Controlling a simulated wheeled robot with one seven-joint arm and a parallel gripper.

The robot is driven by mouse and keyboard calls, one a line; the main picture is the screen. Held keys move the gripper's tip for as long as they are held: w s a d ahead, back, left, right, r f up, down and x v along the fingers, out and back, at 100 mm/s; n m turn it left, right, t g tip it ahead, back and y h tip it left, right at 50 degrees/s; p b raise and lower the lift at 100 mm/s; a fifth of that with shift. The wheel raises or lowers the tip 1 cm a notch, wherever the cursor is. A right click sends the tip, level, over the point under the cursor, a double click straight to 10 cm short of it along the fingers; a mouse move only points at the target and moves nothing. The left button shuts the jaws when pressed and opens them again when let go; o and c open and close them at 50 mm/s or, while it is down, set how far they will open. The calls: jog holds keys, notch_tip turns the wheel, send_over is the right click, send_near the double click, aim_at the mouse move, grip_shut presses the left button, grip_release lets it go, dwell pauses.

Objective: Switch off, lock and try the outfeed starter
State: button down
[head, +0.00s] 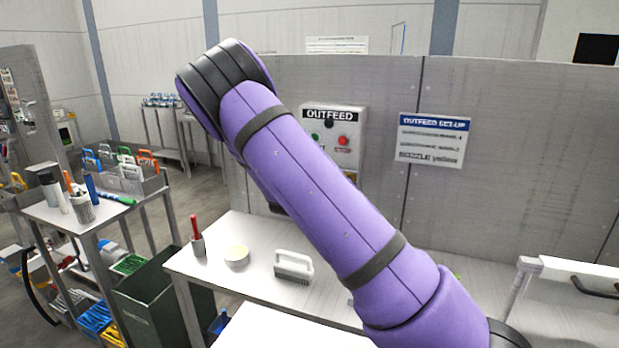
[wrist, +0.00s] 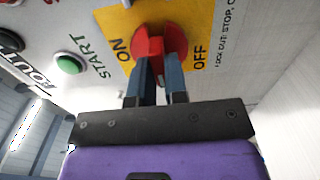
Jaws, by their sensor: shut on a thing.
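The outfeed starter (head: 313,112) is a light grey box on the back panel, labelled OUTFEED, with green and red buttons. My arm covers its lower part in the head view and hides my gripper there. In the wrist view, a red rotary switch handle (wrist: 178,40) sits on a yellow plate (wrist: 108,22) between the words ON and OFF. My gripper (wrist: 161,88) has its two dark fingers closed on the red handle's grip. The handle's exact setting is hard to tell. The green START button (wrist: 68,64) is left of the plate. No padlock is clearly seen.
A white bench (head: 225,265) below the starter holds a red-handled tool in a cup (head: 198,245), a round tub (head: 237,256) and a white brush (head: 294,264). A set-up sign (head: 432,140) hangs to the right. A cart (head: 95,212) with bottles stands at left.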

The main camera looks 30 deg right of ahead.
jog(key=c, duration=1.1)
grip_release()
jog(key=shift+c, duration=0.2)
jog(key=v, duration=1.1)
